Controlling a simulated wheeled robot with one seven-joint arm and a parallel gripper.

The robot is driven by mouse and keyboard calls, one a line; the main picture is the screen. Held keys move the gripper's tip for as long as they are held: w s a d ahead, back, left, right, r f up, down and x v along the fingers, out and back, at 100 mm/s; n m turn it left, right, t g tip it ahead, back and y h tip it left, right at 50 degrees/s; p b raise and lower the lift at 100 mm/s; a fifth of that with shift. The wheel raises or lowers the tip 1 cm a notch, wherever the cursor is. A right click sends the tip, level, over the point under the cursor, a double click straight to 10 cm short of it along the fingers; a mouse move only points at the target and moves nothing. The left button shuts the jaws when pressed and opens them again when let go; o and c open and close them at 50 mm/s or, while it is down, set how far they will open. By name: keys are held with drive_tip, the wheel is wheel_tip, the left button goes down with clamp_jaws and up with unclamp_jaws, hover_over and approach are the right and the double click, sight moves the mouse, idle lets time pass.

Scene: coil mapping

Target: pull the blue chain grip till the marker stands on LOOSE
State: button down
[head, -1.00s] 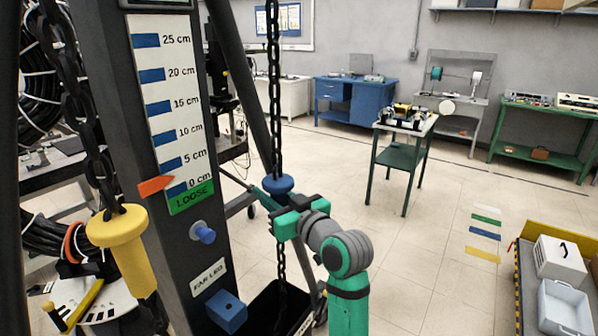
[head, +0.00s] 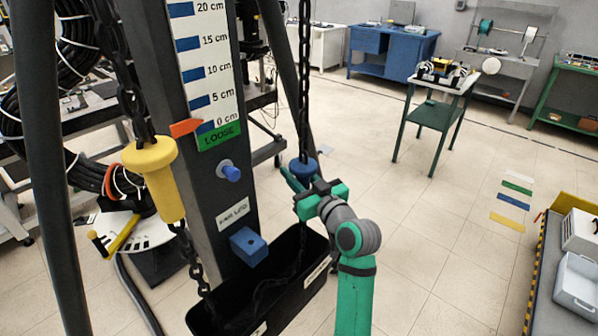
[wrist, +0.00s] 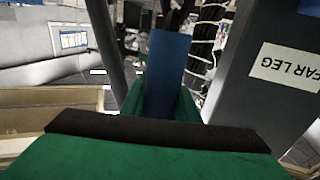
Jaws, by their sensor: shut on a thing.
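The blue chain grip (head: 304,170) hangs on a dark chain right of the grey post. My gripper (head: 304,186) is shut on it; in the wrist view the blue grip (wrist: 167,75) stands between the jaws, partly hidden by them. The orange marker (head: 185,128) is at the left edge of the white scale (head: 213,70). Its tip is by the 0 cm bar, close to the upper edge of the green LOOSE band (head: 219,136).
A yellow grip (head: 155,180) hangs on another chain at the left. A black bin (head: 300,290) stands below, with chain in it. A FAR LEG label (head: 232,213) and a blue block (head: 248,246) are on the post. The floor to the right has free room.

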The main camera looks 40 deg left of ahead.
sight(307, 185)
drive_tip(key=c, duration=1.4)
unclamp_jaws()
drive_tip(key=shift+s, duration=0.1)
drive_tip(key=shift+o, duration=0.2)
drive_tip(key=shift+d, duration=0.1)
drive_tip(key=v, duration=1)
drive_tip(key=shift+d+r, duration=0.1)
drive_tip(key=shift+d, duration=0.15)
